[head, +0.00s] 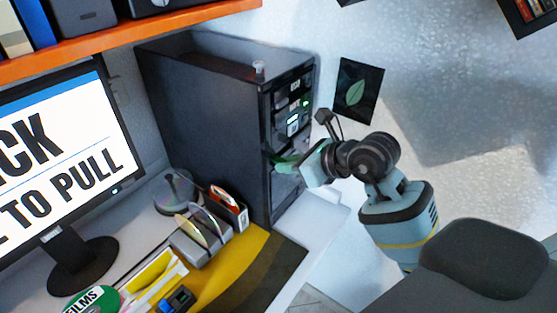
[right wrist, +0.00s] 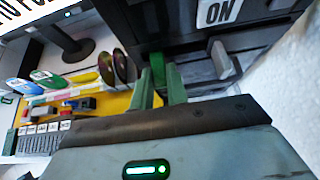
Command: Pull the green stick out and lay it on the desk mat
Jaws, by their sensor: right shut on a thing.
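The green stick (right wrist: 157,68) shows between my right gripper's fingertips in the right wrist view, against the front of the dark tower (head: 205,125). In the head view a bit of green shows at the tower's front, and much of the stick is hidden. My right gripper (right wrist: 161,84) is shut on the stick; in the head view it reaches the tower's front from the right. How far the stick sits in its slot I cannot tell. The yellow and dark desk mat (head: 262,262) lies below the tower, to the left of my arm. My left gripper is not in view.
A disc rack (head: 205,240) and a disc spindle (head: 175,190) stand near the mat's back edge. A monitor (head: 60,150) stands at the left under an orange shelf (head: 130,38). Small items lie at the mat's left. The mat's right part is bare.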

